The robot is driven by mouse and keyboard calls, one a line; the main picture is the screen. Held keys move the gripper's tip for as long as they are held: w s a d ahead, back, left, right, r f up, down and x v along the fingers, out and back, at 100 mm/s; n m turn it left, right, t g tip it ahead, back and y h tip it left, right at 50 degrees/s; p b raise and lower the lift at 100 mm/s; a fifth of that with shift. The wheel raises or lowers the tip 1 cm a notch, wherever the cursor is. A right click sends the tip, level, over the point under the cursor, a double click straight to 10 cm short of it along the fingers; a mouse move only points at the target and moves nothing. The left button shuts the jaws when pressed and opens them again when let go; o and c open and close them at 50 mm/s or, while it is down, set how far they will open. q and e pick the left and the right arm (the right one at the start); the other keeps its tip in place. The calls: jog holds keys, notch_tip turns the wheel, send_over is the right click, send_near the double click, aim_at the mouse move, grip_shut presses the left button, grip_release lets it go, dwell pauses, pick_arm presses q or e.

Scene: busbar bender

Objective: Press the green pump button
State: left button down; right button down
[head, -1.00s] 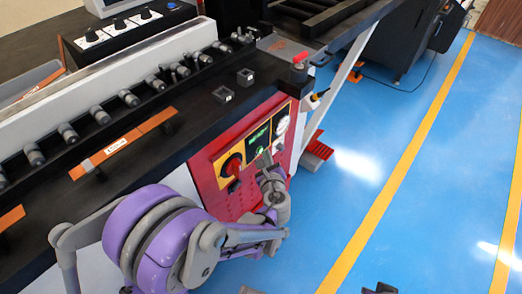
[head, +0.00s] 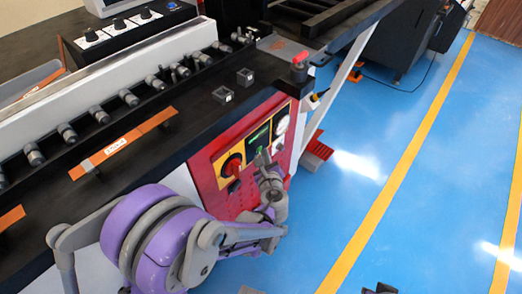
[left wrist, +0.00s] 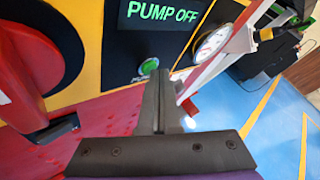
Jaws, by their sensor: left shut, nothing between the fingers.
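The green pump button (left wrist: 149,66) is a small round button in a metal ring on a black panel, under a display (left wrist: 160,14) that reads PUMP OFF in green letters. My left gripper (left wrist: 161,80) is shut and empty. In the left wrist view its fingertips are just below and right of the button and overlap its lower right edge. In the head view the left gripper (head: 262,160) is in front of the panel, and its tips partly hide the button area. I cannot tell whether the tips touch the button.
A large red rotary switch (head: 231,165) on a yellow plate is left of the button. A white gauge (left wrist: 212,43) is to the right. The black machine bed (head: 190,122) overhangs above the red panel. Blue floor (head: 330,220) is open on the right.

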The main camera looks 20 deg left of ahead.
dwell(0.5)
pick_arm(q)
jog(key=shift+s+d, duration=0.3)
jog(key=shift+d, duration=0.45)
jog(key=shift+s+d, duration=0.3)
jog(key=shift+d, duration=0.5)
jog(key=shift+s+d, duration=0.25)
jog(key=shift+d, duration=0.5)
jog(key=shift+s+d, duration=0.3)
jog(key=shift+d, duration=0.5)
